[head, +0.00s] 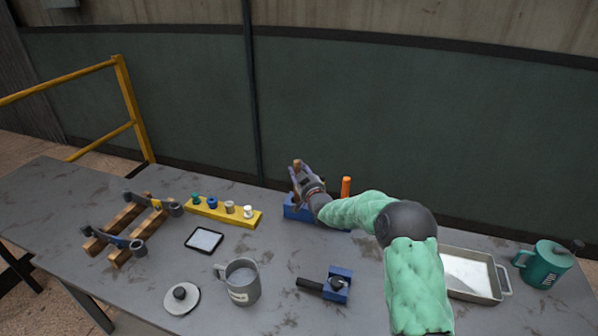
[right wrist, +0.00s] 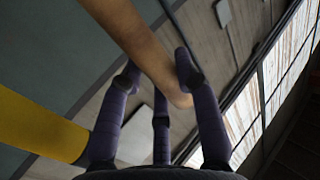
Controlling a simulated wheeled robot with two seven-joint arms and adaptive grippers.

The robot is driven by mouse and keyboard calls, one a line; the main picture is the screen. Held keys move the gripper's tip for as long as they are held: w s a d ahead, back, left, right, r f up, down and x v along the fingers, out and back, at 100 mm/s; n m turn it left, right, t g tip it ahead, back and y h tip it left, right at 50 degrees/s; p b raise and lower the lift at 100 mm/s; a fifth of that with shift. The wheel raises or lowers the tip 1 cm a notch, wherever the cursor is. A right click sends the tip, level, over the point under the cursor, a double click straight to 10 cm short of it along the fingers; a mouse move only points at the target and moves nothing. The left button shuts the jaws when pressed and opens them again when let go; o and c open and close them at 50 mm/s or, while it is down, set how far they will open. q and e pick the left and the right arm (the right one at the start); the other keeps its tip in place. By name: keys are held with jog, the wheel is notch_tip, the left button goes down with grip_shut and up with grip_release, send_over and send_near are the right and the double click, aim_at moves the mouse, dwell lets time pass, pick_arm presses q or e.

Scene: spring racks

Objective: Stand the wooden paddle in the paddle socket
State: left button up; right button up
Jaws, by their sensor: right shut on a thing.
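My right gripper (head: 302,178) is above the left end of a long blue block (head: 292,210) at the back of the table. It is shut on the wooden paddle, whose brown tip (head: 297,162) shows just above the fingers. In the right wrist view the paddle (right wrist: 135,35) runs as a brown bar between the dark fingers (right wrist: 160,90). The paddle's lower part is hidden by the gripper in the head view. I cannot tell whether it touches the blue block, or whether this block is the paddle socket. My left gripper is not in view.
An orange upright handle (head: 346,187) stands close right of the gripper. A yellow rack (head: 222,213) with several pegs is to the left. A grey mug (head: 241,283), a blue clamp-like block (head: 338,285), a tray (head: 474,291) and a green mug (head: 545,265) stand nearer or right.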

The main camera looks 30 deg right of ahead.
jog(key=o, duration=1.2)
jog(key=s+a, duration=0.2)
jog(key=s, duration=0.9)
jog(key=shift+s, duration=0.4)
jog(key=shift+a+r, duration=0.1)
